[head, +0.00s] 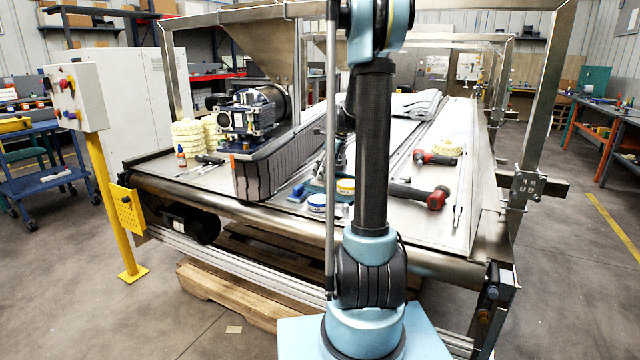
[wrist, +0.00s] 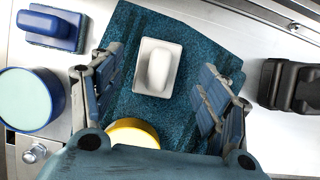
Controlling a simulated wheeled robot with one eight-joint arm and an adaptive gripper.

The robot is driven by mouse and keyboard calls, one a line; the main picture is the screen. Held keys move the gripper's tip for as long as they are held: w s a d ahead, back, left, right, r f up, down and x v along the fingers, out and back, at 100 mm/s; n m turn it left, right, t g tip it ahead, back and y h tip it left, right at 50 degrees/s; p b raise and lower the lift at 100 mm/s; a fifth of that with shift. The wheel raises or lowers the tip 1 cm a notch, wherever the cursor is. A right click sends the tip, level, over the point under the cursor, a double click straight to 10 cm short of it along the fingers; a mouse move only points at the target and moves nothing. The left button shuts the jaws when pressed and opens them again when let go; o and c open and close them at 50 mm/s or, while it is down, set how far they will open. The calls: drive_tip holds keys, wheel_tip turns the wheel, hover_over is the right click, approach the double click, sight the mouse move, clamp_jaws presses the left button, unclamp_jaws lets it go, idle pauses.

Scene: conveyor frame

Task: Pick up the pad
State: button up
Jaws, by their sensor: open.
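A dark teal, rough-textured pad (wrist: 140,25) lies flat on the metal surface in the wrist view. A white rectangular plate with a rounded raised grip (wrist: 158,68) sits on its middle. My gripper (wrist: 160,85) is open, one finger to the left and one to the right of the white grip, both over the teal pad. I cannot tell the gap between fingertips and pad. In the head view my arm covers most of this spot.
A blue block with a grip (wrist: 52,27) and a round blue tin (wrist: 28,98) lie to the left. A black object (wrist: 290,85) is at right.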

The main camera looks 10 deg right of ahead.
drive_tip(key=shift+x, duration=1.55)
drive_tip(key=shift+r, duration=0.1)
drive_tip(key=c, duration=1.1)
drive_tip(key=shift+c, duration=0.2)
wheel_tip(320, 180, up, 10)
